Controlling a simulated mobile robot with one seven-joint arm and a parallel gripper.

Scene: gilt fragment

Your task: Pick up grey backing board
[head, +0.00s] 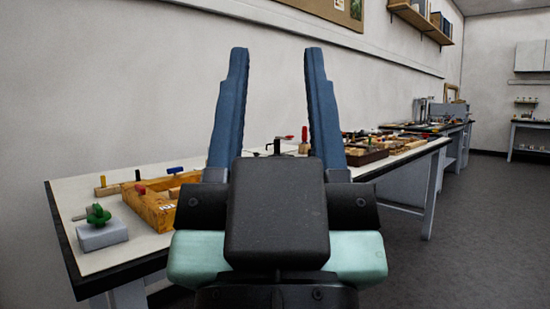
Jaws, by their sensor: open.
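My gripper (277,52) fills the middle of the head view, its two long blue fingers upright and spread wide apart. It is open, and nothing shows between the fingertips except the pale wall behind. I cannot make out a grey backing board for certain. The gripper and its dark body hide the middle of the workbench (82,208), so a board there could be hidden. A light grey block (103,236) with a green knobbed piece (98,214) on it stands at the bench's near left corner, apart from the gripper.
A wooden frame (152,206) with clamps lies on the bench left of the gripper. A dark tray (366,158) and small tools lie to its right. Further benches (444,127) run along the wall. The dark floor (450,235) at the right is clear.

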